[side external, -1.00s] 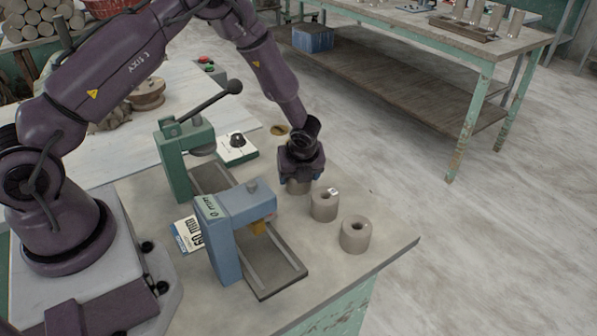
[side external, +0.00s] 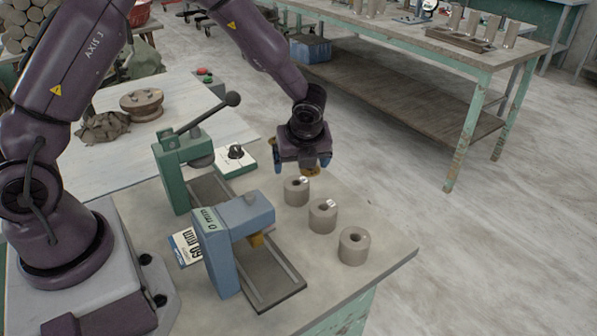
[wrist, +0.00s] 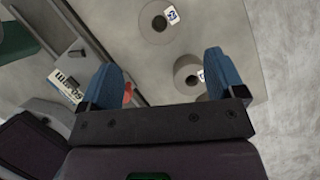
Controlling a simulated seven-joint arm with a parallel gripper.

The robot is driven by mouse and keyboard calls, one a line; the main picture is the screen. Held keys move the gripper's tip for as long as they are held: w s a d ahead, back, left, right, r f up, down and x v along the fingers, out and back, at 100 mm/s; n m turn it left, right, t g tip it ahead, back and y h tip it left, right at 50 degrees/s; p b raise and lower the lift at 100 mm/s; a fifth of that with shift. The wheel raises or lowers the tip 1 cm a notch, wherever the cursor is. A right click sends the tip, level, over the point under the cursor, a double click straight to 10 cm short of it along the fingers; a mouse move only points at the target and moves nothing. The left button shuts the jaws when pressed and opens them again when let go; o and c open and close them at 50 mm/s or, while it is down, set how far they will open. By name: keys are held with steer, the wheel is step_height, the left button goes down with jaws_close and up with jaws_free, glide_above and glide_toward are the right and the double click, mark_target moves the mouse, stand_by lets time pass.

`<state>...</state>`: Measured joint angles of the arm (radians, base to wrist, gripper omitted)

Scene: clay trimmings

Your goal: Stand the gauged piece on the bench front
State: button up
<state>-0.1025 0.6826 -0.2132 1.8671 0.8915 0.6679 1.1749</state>
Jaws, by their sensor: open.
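Three grey-brown clay cylinders with holes in their tops stand in a slanting row on the bench (side external: 390,258): the far piece (side external: 296,191), the middle piece (side external: 322,216) and the near piece (side external: 354,246). The far and middle ones carry small white tags. My gripper (side external: 301,165) is open and empty, above the far piece and clear of it. In the wrist view its blue fingers (wrist: 160,65) are apart, with one tagged cylinder (wrist: 186,74) beyond them and another (wrist: 153,22) further up. A blue gauge marked 0 mm (side external: 245,212) stands left of the row.
A green lever press (side external: 172,170) stands behind the blue gauge. A card reading 60 mm (side external: 186,247) is beside it. A white box with a black knob (side external: 236,160) lies behind. The bench's front right corner is bare. An ochre patch shows under my gripper, its nature unclear.

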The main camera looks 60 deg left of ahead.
steer(key=s+r+n+t, duration=0.1)
steer(key=s+r+n, duration=0.45)
steer(key=r, duration=0.35)
steer(key=s+r+n, duration=0.4)
steer(key=r+n, duration=0.2)
steer(key=r, duration=0.2)
steer(key=s+d+r+n+t+h, duration=0.1)
steer(key=s+r+n+h, duration=0.1)
steer(key=s+n, duration=0.3)
steer(key=s+d+r+n+t+h, duration=0.1)
steer(key=s+d+r+n+h, duration=0.1)
steer(key=s+r+n, duration=0.2)
steer(key=s+n, duration=0.2)
steer(key=s, duration=0.2)
steer(key=shift+s+d+t, duration=0.15)
steer(key=shift+s+t, duration=0.05)
steer(key=shift+t, duration=0.2)
